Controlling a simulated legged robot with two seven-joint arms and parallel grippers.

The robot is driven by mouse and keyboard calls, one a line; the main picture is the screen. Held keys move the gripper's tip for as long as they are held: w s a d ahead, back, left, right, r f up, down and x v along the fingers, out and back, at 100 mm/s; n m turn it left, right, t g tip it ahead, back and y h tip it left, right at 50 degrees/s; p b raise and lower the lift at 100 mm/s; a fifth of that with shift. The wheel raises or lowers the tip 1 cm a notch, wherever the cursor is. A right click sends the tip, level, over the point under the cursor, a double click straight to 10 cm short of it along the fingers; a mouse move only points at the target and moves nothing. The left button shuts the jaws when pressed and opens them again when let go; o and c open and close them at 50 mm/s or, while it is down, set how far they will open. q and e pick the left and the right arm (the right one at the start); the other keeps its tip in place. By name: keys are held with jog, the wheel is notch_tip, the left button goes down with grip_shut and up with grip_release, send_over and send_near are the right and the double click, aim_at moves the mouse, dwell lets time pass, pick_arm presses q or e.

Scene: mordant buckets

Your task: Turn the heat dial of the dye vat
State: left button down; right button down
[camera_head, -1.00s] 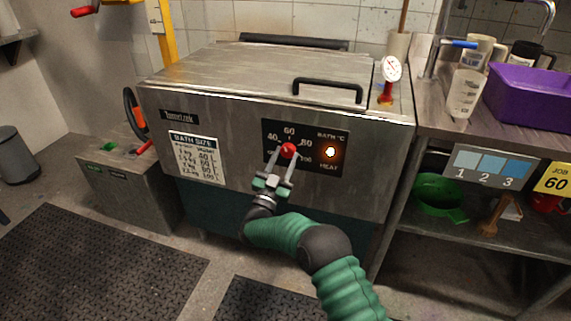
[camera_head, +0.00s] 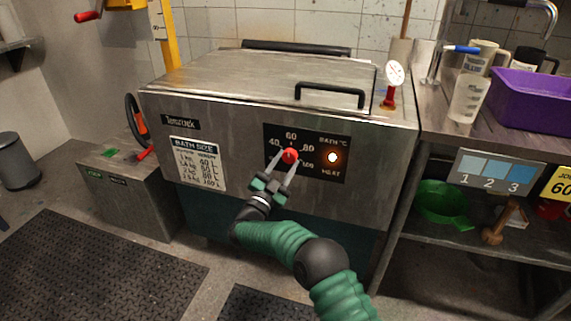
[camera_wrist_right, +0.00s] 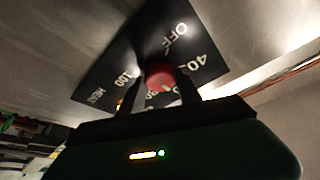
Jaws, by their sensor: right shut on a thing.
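The dye vat (camera_head: 240,120) is a steel tank with a hinged lid and a black control panel (camera_head: 330,170) on its front. The red heat dial (camera_head: 290,155) sits on that panel among the marks 40, 60, 80 and 100. A heat lamp (camera_head: 332,157) glows to its right. My right gripper (camera_head: 288,162) reaches up from below and is shut on the dial, one finger on each side. In the right wrist view the red dial (camera_wrist_right: 159,76) shows between the fingers, with OFF and 40 beyond it. My left gripper is not in view.
A bath size chart (camera_head: 198,163) is on the vat's front left. A red-based thermometer (camera_head: 392,84) stands on the vat's right edge. At right, a bench holds a purple tub (camera_head: 530,100) and jugs. A grey box (camera_head: 125,195) stands on the floor at left.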

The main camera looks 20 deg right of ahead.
jog(key=c, duration=0.8)
grip_release()
jog(key=shift+w+f, duration=0.1)
jog(key=shift+f, duration=0.2)
jog(key=shift+c, duration=0.2)
jog(key=shift+r, duration=0.15)
jog(key=p+v, duration=0.4)
jog(key=v, duration=1.3)
jog(key=shift+p, duration=0.3)
